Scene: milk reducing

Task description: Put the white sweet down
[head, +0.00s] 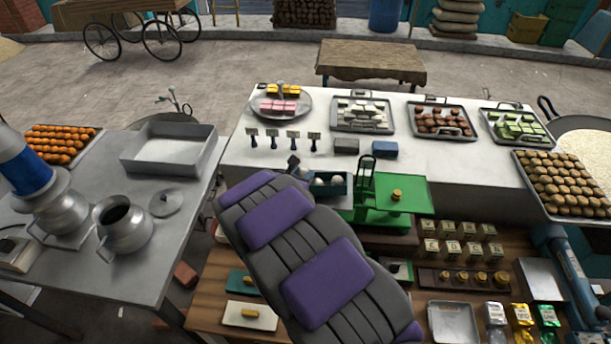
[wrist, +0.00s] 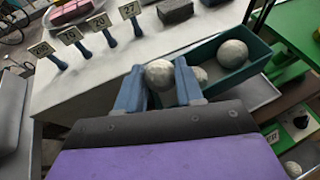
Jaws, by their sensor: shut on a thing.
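My gripper (wrist: 160,82) has blue fingers shut on a round white sweet (wrist: 159,74), at the left end of a teal tray (wrist: 258,76). Two more white balls sit in the tray, one large (wrist: 232,53) and one partly hidden behind my right finger (wrist: 200,74). In the head view, my gripper (head: 293,165) is left of the teal tray (head: 342,193), and its held sweet cannot be made out there. I cannot tell whether the held sweet touches the tray.
A green scale (head: 404,200) stands right of the tray. My arm covers the lower middle. Bare counter shows left of the tray.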

